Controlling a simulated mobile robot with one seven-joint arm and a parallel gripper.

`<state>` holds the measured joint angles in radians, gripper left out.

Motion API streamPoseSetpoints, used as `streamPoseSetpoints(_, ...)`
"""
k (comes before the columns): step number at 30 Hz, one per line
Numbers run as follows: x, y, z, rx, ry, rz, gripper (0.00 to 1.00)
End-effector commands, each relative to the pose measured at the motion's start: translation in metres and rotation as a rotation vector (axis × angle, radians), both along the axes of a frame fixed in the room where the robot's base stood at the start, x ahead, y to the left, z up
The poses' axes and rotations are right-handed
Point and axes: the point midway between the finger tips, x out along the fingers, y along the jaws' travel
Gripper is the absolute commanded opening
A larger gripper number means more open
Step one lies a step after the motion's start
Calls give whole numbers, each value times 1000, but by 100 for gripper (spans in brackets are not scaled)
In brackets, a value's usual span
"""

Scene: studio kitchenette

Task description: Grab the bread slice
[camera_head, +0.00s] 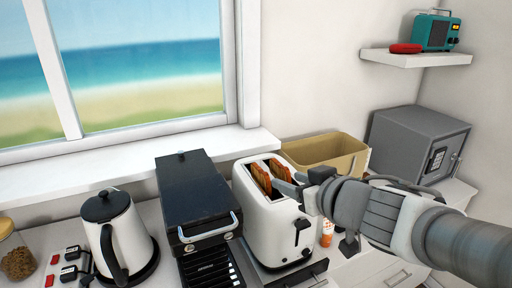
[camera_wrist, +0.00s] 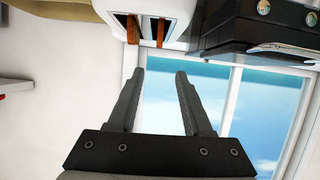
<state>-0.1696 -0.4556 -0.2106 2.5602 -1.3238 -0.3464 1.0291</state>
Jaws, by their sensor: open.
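Two brown bread slices stand upright in the slots of a white toaster (camera_head: 262,218); one bread slice (camera_head: 260,177) is in the left slot and another bread slice (camera_head: 280,170) is in the right slot. Their tops stick out above the toaster. My gripper (camera_head: 285,181) is beside the toaster's top at its right, close to the right slice. In the wrist view my gripper (camera_wrist: 156,74) is open with nothing between its fingers. The toaster (camera_wrist: 173,10) shows at the top of that view, with a bread slice (camera_wrist: 131,28) and a second slice (camera_wrist: 161,30), apart from the fingertips.
A black grill (camera_head: 193,190) stands close left of the toaster, and a kettle (camera_head: 118,236) further left. A tan bin (camera_head: 328,150) stands behind at the right, with a grey safe (camera_head: 415,143) beyond. A shelf (camera_head: 415,60) hangs above. The window sill (camera_head: 120,165) runs behind.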

Motion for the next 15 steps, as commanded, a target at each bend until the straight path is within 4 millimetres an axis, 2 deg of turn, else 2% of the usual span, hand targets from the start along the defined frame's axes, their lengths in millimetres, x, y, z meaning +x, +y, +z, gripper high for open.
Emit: streamPoseSetpoints(15, 31, 12, -12, 0, 7, 1, 50)
